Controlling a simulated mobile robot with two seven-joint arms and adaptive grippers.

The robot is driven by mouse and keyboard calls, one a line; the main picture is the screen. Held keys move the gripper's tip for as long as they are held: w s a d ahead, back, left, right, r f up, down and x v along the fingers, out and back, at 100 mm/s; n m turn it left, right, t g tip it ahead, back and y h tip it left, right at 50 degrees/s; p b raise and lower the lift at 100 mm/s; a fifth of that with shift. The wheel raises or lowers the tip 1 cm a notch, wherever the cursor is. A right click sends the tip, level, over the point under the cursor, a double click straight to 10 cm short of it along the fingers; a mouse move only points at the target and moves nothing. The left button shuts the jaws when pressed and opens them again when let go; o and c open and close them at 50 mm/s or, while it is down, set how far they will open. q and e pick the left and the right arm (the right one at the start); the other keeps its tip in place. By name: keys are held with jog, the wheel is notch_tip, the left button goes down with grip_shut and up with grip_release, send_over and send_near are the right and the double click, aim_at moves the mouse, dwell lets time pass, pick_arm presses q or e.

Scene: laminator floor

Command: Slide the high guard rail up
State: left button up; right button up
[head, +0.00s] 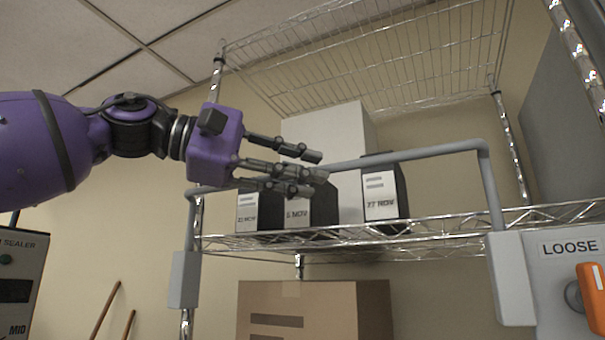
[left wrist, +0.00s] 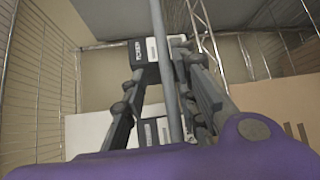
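The high guard rail (head: 430,152) is a grey bar across the front of the wire shelf. Its ends bend down into grey side brackets, the left one (head: 184,280) and the right one (head: 511,280). My left gripper (head: 317,171) is at the left half of the bar, with its fingers pointing right. In the left wrist view the bar (left wrist: 165,45) runs between the spread fingers of the left gripper (left wrist: 164,58), with gaps showing on both sides. The gripper looks open around the bar; I cannot tell whether any finger touches it. My right gripper is not in view.
The wire shelf (head: 450,222) holds several black-and-white labelled boxes, one at the right (head: 381,195), and a tall white box (head: 345,140). A cardboard box (head: 285,312) is below. Another wire shelf (head: 390,60) is overhead. A panel with an orange knob (head: 592,295) is at right.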

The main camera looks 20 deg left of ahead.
pick_arm(q)
jog(key=shift+a+f, duration=0.1)
jog(key=shift+f, duration=0.05)
jog(key=v, duration=1.2)
dwell(0.5)
